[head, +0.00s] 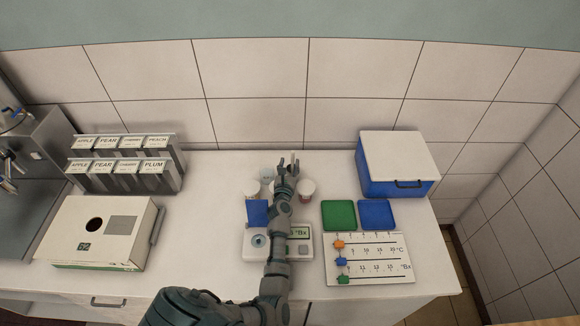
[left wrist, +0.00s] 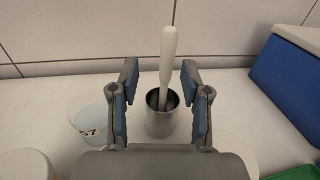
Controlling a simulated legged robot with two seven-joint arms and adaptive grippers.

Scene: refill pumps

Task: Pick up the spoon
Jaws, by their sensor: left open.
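The spoon (left wrist: 168,58) stands upright in a grey metal cup (left wrist: 158,122), seen in the left wrist view, with its white handle pointing up. Its lower end is hidden inside the cup. My left gripper (left wrist: 160,105) is open, with one finger on each side of the spoon and cup; I see gaps on both sides. In the head view my left gripper (head: 288,162) is over the back of the counter, and it and the arm hide most of the cup and spoon. My right gripper is not in view.
A lidded jar (head: 306,189) is right of my gripper. A blue box with white lid (head: 397,165), a green tray (head: 339,214) and a slider board (head: 369,259) lie to the right. The tiled wall is close behind.

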